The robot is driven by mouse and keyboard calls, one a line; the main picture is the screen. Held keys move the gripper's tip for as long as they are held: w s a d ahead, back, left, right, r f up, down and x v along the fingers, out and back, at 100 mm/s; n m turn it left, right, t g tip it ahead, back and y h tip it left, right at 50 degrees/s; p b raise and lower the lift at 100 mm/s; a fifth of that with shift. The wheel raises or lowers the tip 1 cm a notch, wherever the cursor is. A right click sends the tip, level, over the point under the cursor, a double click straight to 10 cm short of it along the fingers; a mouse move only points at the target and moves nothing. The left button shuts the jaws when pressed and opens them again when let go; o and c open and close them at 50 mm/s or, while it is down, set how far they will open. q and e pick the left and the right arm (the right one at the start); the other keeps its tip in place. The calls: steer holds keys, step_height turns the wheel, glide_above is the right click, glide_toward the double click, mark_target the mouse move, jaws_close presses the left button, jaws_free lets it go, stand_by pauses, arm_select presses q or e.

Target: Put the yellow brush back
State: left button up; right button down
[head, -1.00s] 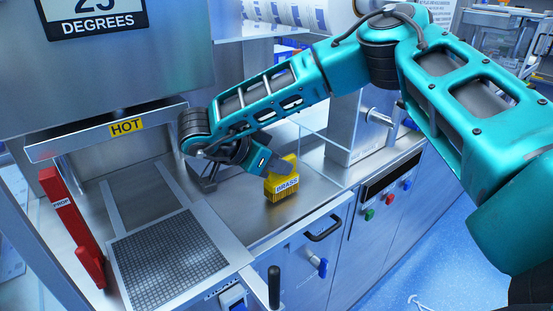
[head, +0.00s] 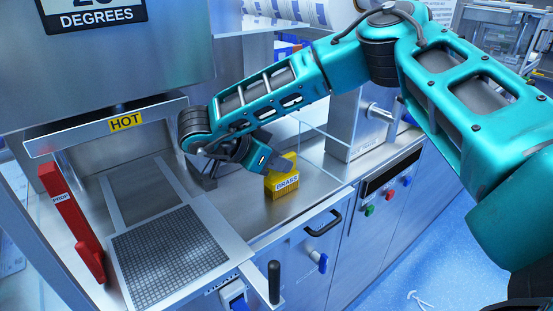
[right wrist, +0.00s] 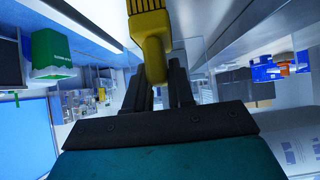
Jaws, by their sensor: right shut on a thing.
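The yellow brush (head: 281,183), marked "BRASS", is over the steel worktop in the head view, just beyond my right gripper (head: 272,162). In the right wrist view the yellow brush (right wrist: 150,32) extends away from the fingers, with its bristles at the top edge. My right gripper (right wrist: 160,85) is shut on the brush's handle. Whether the bristles touch the worktop cannot be told. My left gripper is not in view.
A black-knobbed lever (head: 274,283) rises at the front. Worktop (head: 235,205) left of the brush is clear.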

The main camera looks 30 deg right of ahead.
steer(key=shift+f, duration=0.1)
steer(key=c, duration=0.9)
jaws_free()
steer(key=shift+a, duration=0.1)
steer(key=v, duration=1.2)
steer(key=shift+a+r, duration=0.25)
steer(key=shift+r, duration=0.15)
